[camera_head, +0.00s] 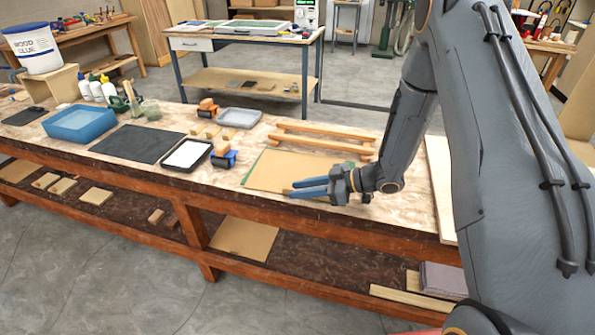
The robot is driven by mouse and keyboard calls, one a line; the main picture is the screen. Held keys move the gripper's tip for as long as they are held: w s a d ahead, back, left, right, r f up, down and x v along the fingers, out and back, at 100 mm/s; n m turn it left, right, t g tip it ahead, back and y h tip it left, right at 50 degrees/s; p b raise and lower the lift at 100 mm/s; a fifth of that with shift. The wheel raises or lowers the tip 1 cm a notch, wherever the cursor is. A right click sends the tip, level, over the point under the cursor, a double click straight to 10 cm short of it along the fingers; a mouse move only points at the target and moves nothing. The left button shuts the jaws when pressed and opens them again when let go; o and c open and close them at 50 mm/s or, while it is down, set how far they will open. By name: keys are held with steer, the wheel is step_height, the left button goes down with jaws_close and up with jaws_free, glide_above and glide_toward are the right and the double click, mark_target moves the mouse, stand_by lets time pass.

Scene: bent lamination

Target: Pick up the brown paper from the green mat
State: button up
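The brown paper (280,170) lies flat on the workbench, over the green mat. The paper covers most of the mat, and only thin green edges of the mat (248,172) show. My gripper (292,189) has two blue fingers pointing left, set apart with a gap between them. It is at the front right part of the paper, and its fingers hide some of the front edge there. I see nothing held between the fingers. I cannot tell whether the fingers touch the paper or hover just above it.
Wooden rails (322,142) lie behind the paper. To the left are a black tray with a white inside (187,154), rollers (223,157), a grey tray (239,118), a dark mat (137,144) and a blue tub (79,123).

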steer(key=shift+x, duration=1.05)
jaws_close()
steer(key=shift+r, duration=0.1)
